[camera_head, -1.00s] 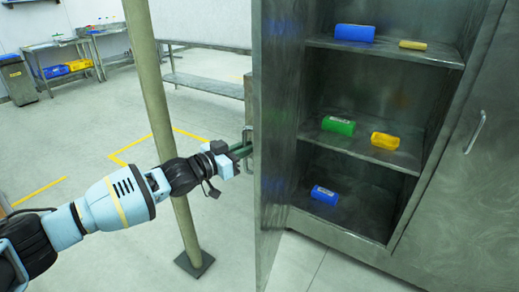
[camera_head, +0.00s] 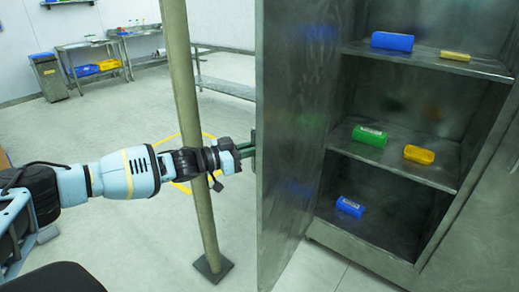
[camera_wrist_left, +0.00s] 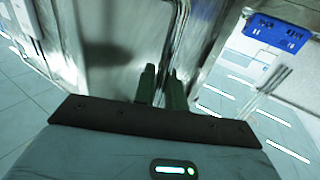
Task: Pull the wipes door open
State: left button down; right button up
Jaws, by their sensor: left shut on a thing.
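The grey metal wipes door (camera_head: 298,120) stands wide open on the left side of the cabinet and also shows in the left wrist view (camera_wrist_left: 120,40). My left gripper (camera_head: 250,147) is at the door's left edge, on its outer side, shut on the door handle. The handle is mostly hidden by the fingers and the door edge. In the left wrist view the two dark green fingers (camera_wrist_left: 162,86) point at the door's metal surface. My right gripper is not in view.
The open cabinet's shelves (camera_head: 400,163) hold blue, green and yellow packs. A pole (camera_head: 188,90) on a square foot stands right beside my left forearm, which crosses it. Workbenches (camera_head: 105,42) and a bin (camera_head: 48,77) stand far back left.

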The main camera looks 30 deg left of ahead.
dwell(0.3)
pick_arm(q)
jog(key=c, duration=1.6)
grip_release()
jog(key=shift+o, duration=0.2)
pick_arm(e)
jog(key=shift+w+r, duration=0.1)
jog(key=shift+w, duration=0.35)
pick_arm(q)
jog(key=v, duration=0.7)
jog(key=shift+s+a, duration=0.25)
jog(key=shift+s, duration=0.05)
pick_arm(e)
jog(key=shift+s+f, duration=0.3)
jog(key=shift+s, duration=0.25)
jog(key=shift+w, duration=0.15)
